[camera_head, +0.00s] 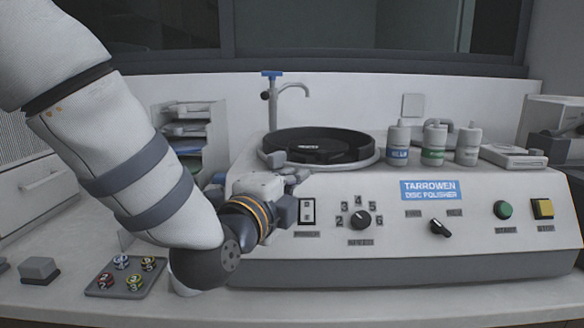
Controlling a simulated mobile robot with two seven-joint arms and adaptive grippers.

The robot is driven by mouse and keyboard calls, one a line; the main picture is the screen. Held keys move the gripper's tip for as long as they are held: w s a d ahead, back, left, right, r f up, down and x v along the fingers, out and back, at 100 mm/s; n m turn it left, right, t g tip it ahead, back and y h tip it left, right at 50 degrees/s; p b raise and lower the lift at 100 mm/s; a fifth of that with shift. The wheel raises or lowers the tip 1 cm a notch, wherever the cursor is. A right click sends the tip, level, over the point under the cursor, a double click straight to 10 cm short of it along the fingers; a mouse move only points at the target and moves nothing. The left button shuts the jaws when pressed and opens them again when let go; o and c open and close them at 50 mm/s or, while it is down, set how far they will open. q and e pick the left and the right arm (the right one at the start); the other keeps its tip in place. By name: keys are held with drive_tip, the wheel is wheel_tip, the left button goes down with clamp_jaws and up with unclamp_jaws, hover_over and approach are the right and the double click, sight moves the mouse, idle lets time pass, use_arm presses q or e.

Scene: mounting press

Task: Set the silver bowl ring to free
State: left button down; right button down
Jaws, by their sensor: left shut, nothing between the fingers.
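The silver bowl ring (372,161) runs around the black disc bowl (320,146) on top of the disc polisher (350,255). A small grey block (275,159) sits at the ring's left edge. My left gripper (299,175) is shut and empty, just in front of the ring's front-left part. I cannot tell whether it touches the ring. My gripper and wrist hide part of the polisher's left end. My right gripper is out of view.
The front panel has a switch (307,211), a numbered dial (360,220), a black lever knob (440,228), a green button (503,210) and a yellow button (543,208). Bottles (435,143) stand right of the bowl, a tap (271,105) behind. A tray (150,283) holds small coloured pieces.

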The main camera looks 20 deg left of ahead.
sight(285, 166)
use_arm(q)
drive_tip(key=w, duration=0.5)
drive_tip(key=shift+w, duration=0.15)
drive_tip(key=shift+w+a, duration=0.2)
drive_tip(key=shift+a, duration=0.35)
drive_tip(key=shift+w+a, duration=0.15)
drive_tip(key=shift+a, duration=0.4)
drive_tip(key=shift+w+a, duration=0.1)
drive_tip(key=shift+a, duration=0.35)
drive_tip(key=shift+w, duration=0.1)
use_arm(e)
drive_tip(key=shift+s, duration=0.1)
